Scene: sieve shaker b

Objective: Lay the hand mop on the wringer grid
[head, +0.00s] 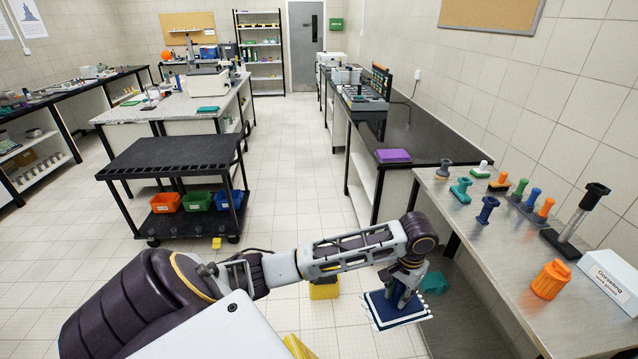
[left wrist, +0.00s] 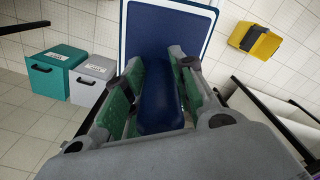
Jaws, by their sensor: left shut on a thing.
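The hand mop (head: 413,313) is a flat blue pad with a white fringed edge. My left gripper (head: 398,298) is shut on its handle and holds it in the air, left of the steel bench. In the left wrist view the dark blue handle (left wrist: 160,100) sits between the green-padded fingers, with the blue pad (left wrist: 165,30) beyond. A yellow bucket (head: 324,290) stands on the floor, partly hidden by my left arm. It also shows in the left wrist view (left wrist: 262,38) with a dark top. I cannot clearly make out the wringer grid. My right gripper is out of view.
The steel bench (head: 500,260) on the right holds several coloured stamp-like tools and an orange jar (head: 551,279). A teal bin (left wrist: 55,70) and a grey bin (left wrist: 93,78) stand near the mop. A black cart (head: 170,152) stands at left.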

